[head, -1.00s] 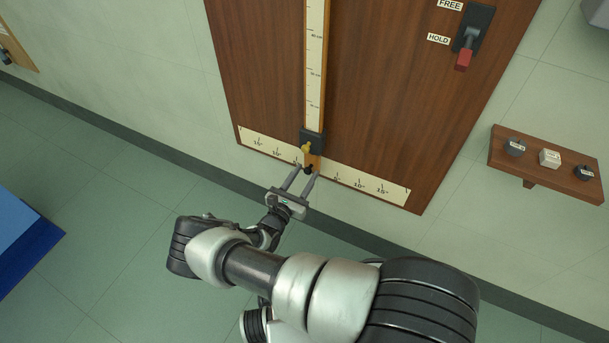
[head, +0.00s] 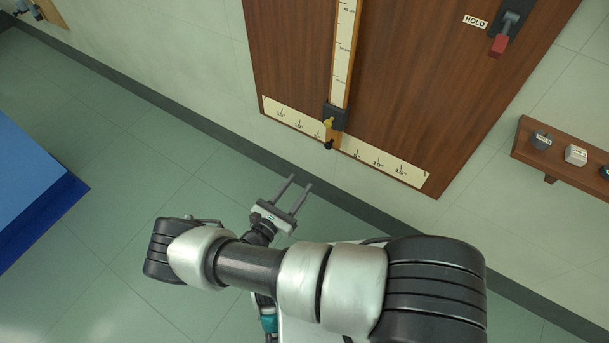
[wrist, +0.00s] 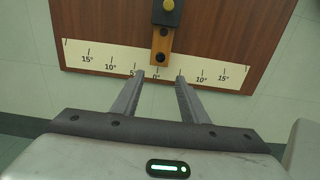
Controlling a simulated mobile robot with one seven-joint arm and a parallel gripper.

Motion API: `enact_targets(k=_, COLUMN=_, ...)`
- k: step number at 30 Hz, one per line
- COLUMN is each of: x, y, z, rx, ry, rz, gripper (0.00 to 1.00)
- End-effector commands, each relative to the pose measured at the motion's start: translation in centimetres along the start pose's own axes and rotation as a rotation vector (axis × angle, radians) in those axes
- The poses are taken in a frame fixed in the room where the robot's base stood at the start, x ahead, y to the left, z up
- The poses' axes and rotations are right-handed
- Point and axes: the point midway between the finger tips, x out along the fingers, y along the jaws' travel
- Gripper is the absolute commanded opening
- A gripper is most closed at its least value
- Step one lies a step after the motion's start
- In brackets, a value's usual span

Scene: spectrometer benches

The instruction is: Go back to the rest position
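My gripper (head: 300,182) is open and empty, its two fingers apart. In the head view it hangs over the floor in front of the wooden wall board (head: 420,90), clear of it. In the wrist view the gripper (wrist: 158,76) points at the board's lower edge. A wooden pendulum rod (head: 334,139) with a black block (head: 335,115) and a yellow knob (head: 328,123) hangs at the middle of the angle scale (head: 393,165). The block also shows in the wrist view (wrist: 166,16). The rod's lower end is near 0°.
A lever with a red handle (head: 499,46) sits on the board beside the HOLD label (head: 475,21). A small shelf (head: 528,153) with several labelled weights is on the right wall. A blue object (head: 28,190) stands at the left. The floor between is clear.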

Motion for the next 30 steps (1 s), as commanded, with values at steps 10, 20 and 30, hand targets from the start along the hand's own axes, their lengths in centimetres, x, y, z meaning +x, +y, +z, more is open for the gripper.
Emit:
enact_targets(k=10, x=-0.6, y=0.0, z=0.0, rx=0.0, ry=0.001, rz=0.0, gripper=0.4)
enact_targets(k=20, x=-0.6, y=0.0, z=0.1, rx=0.002, ry=0.002, rz=-0.003, gripper=0.4)
enact_targets(k=30, x=1.0, y=0.0, z=8.6, rx=0.261, ry=0.141, rz=-0.372, gripper=0.4)
